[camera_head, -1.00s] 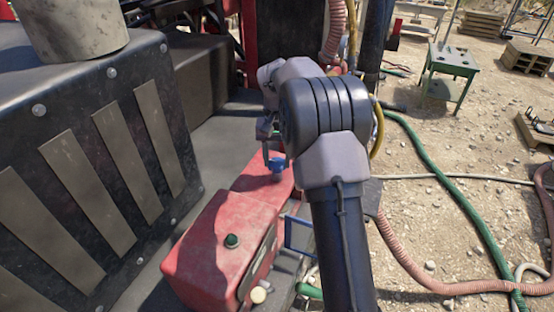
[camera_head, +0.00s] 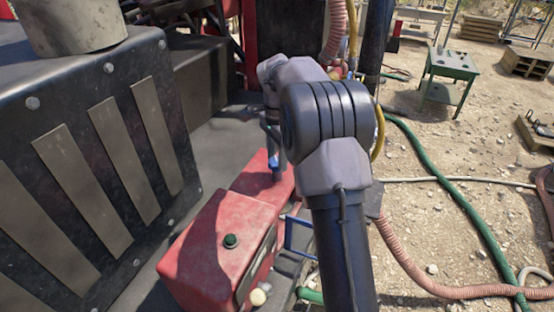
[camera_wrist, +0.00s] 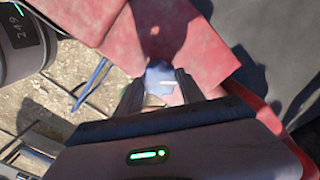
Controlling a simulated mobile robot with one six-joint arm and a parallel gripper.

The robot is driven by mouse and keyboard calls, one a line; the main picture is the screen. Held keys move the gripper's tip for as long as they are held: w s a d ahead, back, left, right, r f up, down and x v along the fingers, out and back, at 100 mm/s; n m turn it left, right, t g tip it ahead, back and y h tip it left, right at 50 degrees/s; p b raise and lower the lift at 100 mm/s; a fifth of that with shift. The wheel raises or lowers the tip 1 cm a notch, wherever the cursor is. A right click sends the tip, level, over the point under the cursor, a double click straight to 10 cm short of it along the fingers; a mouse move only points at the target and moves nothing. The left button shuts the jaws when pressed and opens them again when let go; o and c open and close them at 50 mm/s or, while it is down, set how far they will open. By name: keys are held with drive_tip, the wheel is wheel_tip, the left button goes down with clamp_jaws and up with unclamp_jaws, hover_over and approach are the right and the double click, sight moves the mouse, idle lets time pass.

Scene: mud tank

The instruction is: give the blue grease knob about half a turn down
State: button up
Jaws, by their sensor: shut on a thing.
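The blue grease knob (camera_head: 274,163) stands on the red housing behind the red box, partly hidden by my gripper in the head view. In the wrist view the knob (camera_wrist: 160,80) shows as a lobed blue top with a pale mark, between my two fingertips. My gripper (camera_wrist: 158,90) is shut on the knob, with a dark finger on each side. In the head view my gripper (camera_head: 275,158) points down over the knob, and the fingers are too small there to see clearly.
A dark slatted housing (camera_head: 95,150) is at left. A blue frame (camera_head: 300,236) juts out beside the box. Hoses (camera_head: 440,180) lie on open gravel at right.

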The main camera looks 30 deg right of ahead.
sight(277, 161)
drive_tip(key=m+b, duration=0.1)
drive_tip(key=m, duration=0.5)
drive_tip(key=shift+m+b, duration=0.3)
drive_tip(key=shift+b, duration=0.05)
idle(0.3)
drive_tip(key=o, duration=1.4)
drive_tip(key=shift+c, duration=0.2)
wheel_tip(277, 161, up, 18)
drive_tip(key=p, duration=0.5)
drive_tip(key=shift+f, duration=0.25)
